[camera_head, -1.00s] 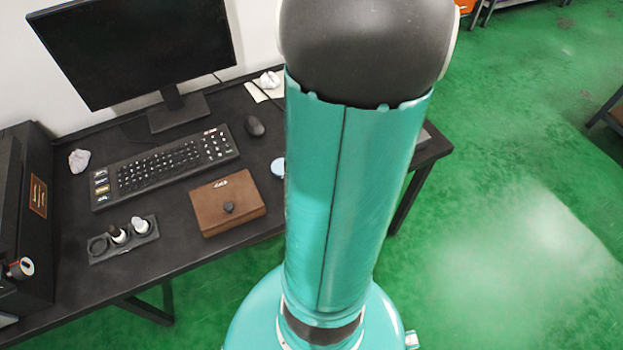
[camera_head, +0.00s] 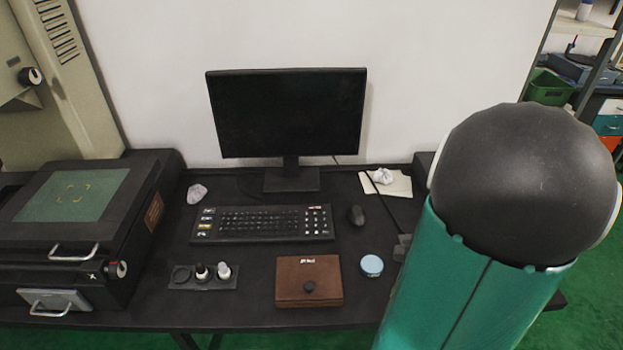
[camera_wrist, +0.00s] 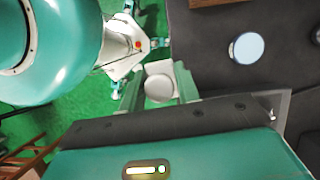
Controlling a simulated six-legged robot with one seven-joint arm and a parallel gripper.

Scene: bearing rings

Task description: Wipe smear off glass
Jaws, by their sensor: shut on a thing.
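My gripper (camera_wrist: 158,86) shows in the wrist view, shut on a pale grey, rounded thing (camera_wrist: 158,89) between its two fingers. I cannot tell exactly what that thing is. In the head view my arm hides the gripper. The gripper is far to the right of the pane.
A black desk (camera_head: 240,285) holds a monitor (camera_head: 288,112), keyboard (camera_head: 262,223), mouse (camera_head: 356,215), brown case (camera_head: 309,279), bottle holder (camera_head: 203,283) and light-blue round disc (camera_head: 372,265), which also shows in the wrist view (camera_wrist: 247,48).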

